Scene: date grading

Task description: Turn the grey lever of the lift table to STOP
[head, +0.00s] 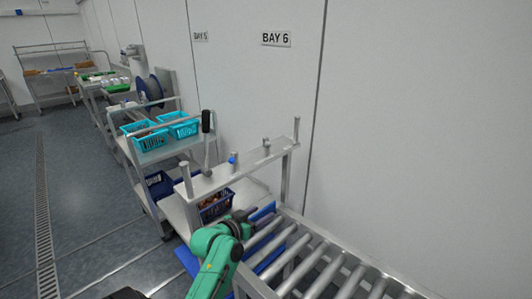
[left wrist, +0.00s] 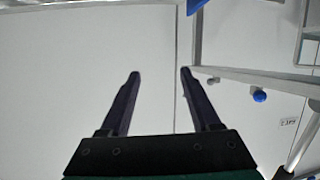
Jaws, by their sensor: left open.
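My left gripper (head: 262,214) is open and empty, low over the near left end of the roller conveyor. Its two dark fingers (left wrist: 160,74) stand apart with only pale wall between them in the left wrist view. A steel frame (head: 225,174) with upright posts stands just behind it. A small grey fitting (head: 266,143) and a blue knob (head: 232,158) sit on its top; the blue knob also shows in the left wrist view (left wrist: 260,96). I cannot tell whether the grey fitting is the lever. No STOP mark is legible. My right gripper is not in view.
The roller conveyor (head: 318,268) runs to the lower right. A dark blue basket (head: 217,206) with brown contents sits below the frame. A steel cart with turquoise baskets (head: 148,141) stands behind. The wall bears a BAY 6 sign (head: 276,39). The floor at left is clear.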

